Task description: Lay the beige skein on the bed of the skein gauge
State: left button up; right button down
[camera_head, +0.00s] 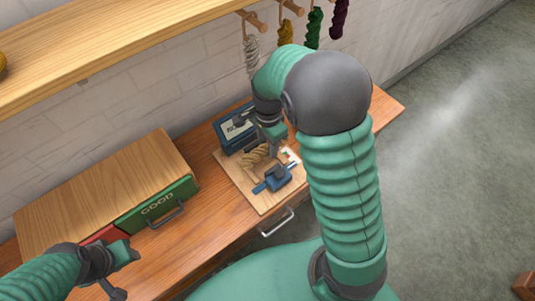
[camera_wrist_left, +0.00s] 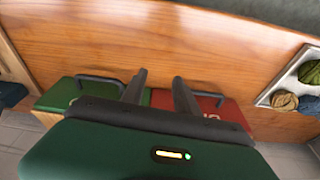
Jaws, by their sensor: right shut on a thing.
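The beige skein (camera_head: 254,156) is a twisted tan bundle over the wooden board of the skein gauge (camera_head: 232,174), near the gauge's blue block (camera_head: 276,179). My right gripper (camera_head: 274,145) is shut on the skein from above, and the arm partly hides the grip. I cannot tell whether the skein touches the bed. My left gripper (camera_head: 122,270) is over the left front of the bench, away from the gauge. Its two fingers stand apart with nothing between them in the left wrist view (camera_wrist_left: 160,90).
A wooden cabinet with a green drawer (camera_head: 158,204) marked GOOD and a red drawer (camera_head: 103,235) stands left. A blue box with a display (camera_head: 232,132) is behind the gauge. Several skeins hang from pegs, including a mustard one (camera_head: 286,33). A tray (camera_wrist_left: 298,66) holds skeins.

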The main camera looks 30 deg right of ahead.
aim_at(264, 154)
jog(key=f, duration=0.2)
jog(key=a+f, duration=0.1)
jog(key=f, duration=0.1)
jog(key=shift+w+b, duration=0.15)
jog(key=shift+b, duration=0.15)
jog(key=shift+a+r, duration=0.2)
pick_arm(q)
jog(key=shift+w+a+f, duration=0.1)
jog(key=shift+a+f, duration=0.3)
jog(key=shift+a, duration=0.25)
pick_arm(e)
jog(key=shift+f, duration=0.1)
jog(key=c, duration=1.3)
grip_release()
jog(key=shift+d+f, duration=0.1)
jog(key=shift+d, duration=0.1)
jog(key=shift+o, duration=0.7)
jog(key=shift+d, duration=0.15)
pick_arm(q)
jog(key=shift+d, duration=0.45)
pick_arm(e)
jog(key=shift+d, duration=0.1)
